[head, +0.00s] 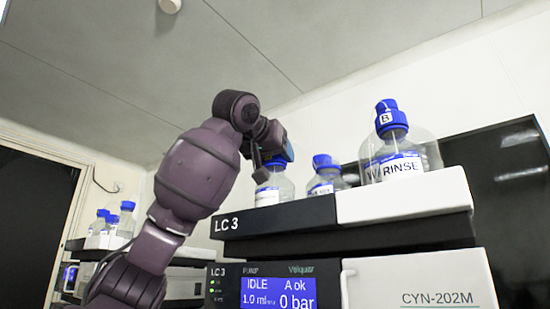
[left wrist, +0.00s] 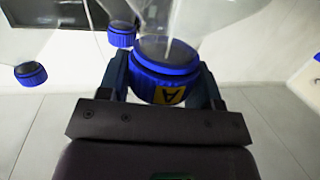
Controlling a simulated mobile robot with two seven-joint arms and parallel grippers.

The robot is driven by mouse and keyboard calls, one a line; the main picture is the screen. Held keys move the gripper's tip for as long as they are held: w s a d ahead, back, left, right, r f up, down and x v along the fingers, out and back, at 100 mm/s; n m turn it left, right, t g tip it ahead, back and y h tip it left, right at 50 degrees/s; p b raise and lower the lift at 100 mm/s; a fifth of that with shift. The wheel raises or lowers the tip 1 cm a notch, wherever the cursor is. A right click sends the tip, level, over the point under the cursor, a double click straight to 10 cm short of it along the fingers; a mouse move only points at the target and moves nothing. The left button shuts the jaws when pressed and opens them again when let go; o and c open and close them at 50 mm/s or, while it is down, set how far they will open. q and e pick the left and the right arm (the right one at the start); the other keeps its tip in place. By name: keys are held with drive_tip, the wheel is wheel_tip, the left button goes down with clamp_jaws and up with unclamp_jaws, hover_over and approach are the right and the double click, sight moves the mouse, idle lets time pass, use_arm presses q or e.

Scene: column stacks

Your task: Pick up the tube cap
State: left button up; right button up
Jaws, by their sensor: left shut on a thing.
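A blue tube cap (left wrist: 165,78) with a yellow label marked A sits between the fingers of my left gripper (left wrist: 163,70) in the left wrist view. The fingers touch it on both sides, shut on it. The clear bottle (left wrist: 185,20) shows directly at the cap, upside down in this view; I cannot tell whether the cap is still seated on its neck. In the head view, my left gripper (head: 272,155) is over the leftmost bottle (head: 275,188) on the unit, and partly hides the cap. My right gripper is not in view.
A blue-capped bottle (head: 324,182) and a RINSE bottle (head: 398,163) stand close to the right on the LC 3 unit (head: 280,216). Two other blue caps (left wrist: 122,36) (left wrist: 30,74) show in the left wrist view. More bottles (head: 126,222) stand at far left. Space above is clear.

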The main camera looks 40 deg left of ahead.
use_arm(q)
drive_tip(key=shift+r, duration=5)
